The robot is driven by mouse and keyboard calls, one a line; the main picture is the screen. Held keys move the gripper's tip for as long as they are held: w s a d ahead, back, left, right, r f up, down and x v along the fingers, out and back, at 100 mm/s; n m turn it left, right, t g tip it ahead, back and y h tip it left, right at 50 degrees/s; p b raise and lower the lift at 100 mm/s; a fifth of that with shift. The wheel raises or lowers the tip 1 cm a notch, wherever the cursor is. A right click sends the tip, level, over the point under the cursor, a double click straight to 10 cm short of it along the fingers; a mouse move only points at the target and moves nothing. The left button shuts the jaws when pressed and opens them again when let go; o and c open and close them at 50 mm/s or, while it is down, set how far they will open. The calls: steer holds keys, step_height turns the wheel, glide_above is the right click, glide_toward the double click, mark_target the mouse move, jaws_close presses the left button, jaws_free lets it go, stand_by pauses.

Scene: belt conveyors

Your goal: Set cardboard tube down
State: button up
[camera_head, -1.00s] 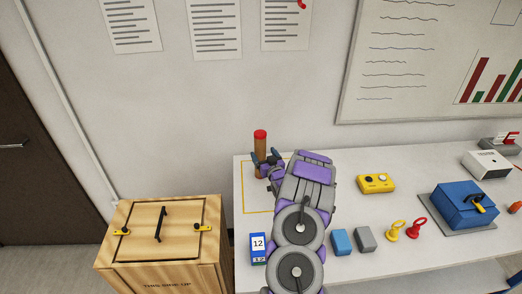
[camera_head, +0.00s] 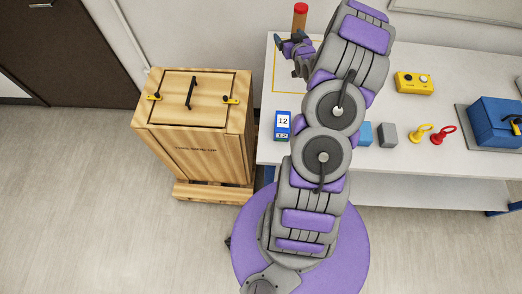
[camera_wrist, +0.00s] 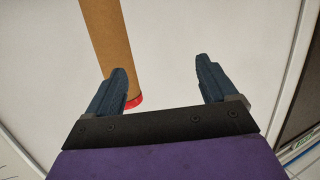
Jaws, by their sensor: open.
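The cardboard tube (camera_head: 300,20) is brown with a red cap and stands upright at the back left of the table, its top cut close to the frame's upper edge. My gripper (camera_head: 290,42) is in front of the tube's lower part and hides its base. In the wrist view the tube (camera_wrist: 110,40) passes behind the left finger, with a red end near the gripper body. The fingers (camera_wrist: 160,65) are wide apart with nothing pinched between them. Whether a finger touches the tube I cannot tell.
A yellow outline (camera_head: 273,75) marks the table's left part. A blue box labelled 12 (camera_head: 282,126) stands near the front edge. A yellow button box (camera_head: 414,83), a grey block (camera_head: 387,134) and a blue case (camera_head: 495,122) lie to the right. A wooden crate (camera_head: 190,135) stands left of the table.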

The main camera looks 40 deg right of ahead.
steer(key=s+a+r+n+g+y, duration=0.1)
steer(key=s+a+r+g, duration=0.15)
steer(key=a, duration=0.55)
steer(key=s+a+r+g+y, duration=0.1)
steer(key=s+a+r+g, duration=0.1)
steer(key=a+r, duration=0.35)
steer(key=s+a+r+n+g+y, duration=0.1)
steer(key=s+a+g, duration=0.15)
steer(key=a, duration=0.75)
steer(key=s+a+r+g, duration=0.2)
steer(key=s+a, duration=0.4)
steer(key=s, duration=0.5)
steer(key=s+a+r+n+g+y, duration=0.1)
steer(key=s+a+r+g, duration=0.2)
steer(key=s+a, duration=0.3)
steer(key=s+a+r+g+y, duration=0.1)
steer(key=s+a+g, duration=0.3)
steer(key=s, duration=1.2)
steer(key=a+r, duration=0.1)
steer(key=a, duration=0.2)
steer(key=shift+s+r+n, duration=0.25)
steer(key=shift+r+n, duration=0.05)
steer(key=shift+r, duration=0.1)
steer(key=shift+f+b, duration=0.7)
steer(key=shift+f, duration=0.05)
